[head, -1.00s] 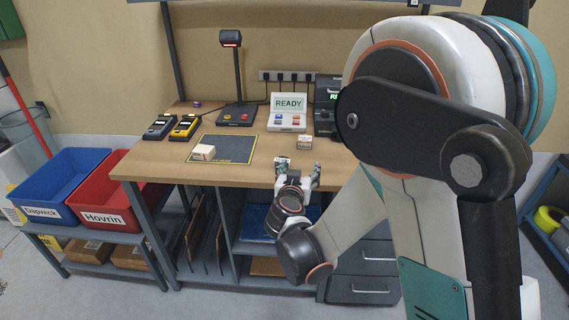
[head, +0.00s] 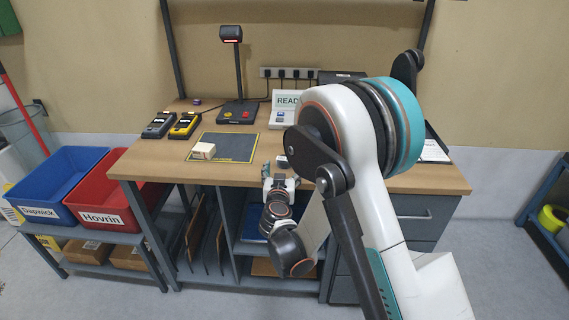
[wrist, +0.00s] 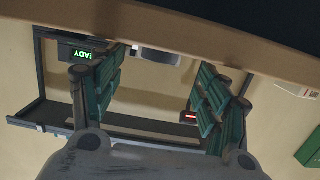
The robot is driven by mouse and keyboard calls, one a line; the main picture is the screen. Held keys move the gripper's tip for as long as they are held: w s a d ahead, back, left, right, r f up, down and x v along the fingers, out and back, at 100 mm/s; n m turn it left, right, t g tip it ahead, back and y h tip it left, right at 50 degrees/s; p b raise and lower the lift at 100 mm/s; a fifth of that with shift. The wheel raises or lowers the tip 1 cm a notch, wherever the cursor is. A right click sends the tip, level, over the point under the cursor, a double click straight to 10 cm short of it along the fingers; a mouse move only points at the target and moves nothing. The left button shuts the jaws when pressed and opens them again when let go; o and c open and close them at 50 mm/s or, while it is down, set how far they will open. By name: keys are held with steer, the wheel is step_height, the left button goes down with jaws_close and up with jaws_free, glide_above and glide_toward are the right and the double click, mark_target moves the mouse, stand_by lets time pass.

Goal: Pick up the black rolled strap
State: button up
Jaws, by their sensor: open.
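I cannot make out a black rolled strap in either view. My gripper (head: 280,174) is in front of the workbench's (head: 340,180) near edge, right of the dark mat, with its fingers pointing toward the bench. In the wrist view my gripper (wrist: 160,72) shows two teal ribbed fingers spread wide with nothing between them. My arm hides the right part of the bench top and much of what stands at its back.
A pale box (head: 203,151) sits on the mat (head: 238,148); a small box (head: 282,161) is close to my gripper. Blue (head: 62,178) and red (head: 105,195) bins stand left.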

mark_target(284, 163)
steer(key=w, duration=0.1)
steer(key=w+b, duration=0.2)
steer(key=w, duration=0.1)
steer(key=shift+d+f, duration=0.2)
steer(key=shift+f, duration=0.15)
steer(key=shift+w, duration=0.6)
steer(key=c, duration=1.2)
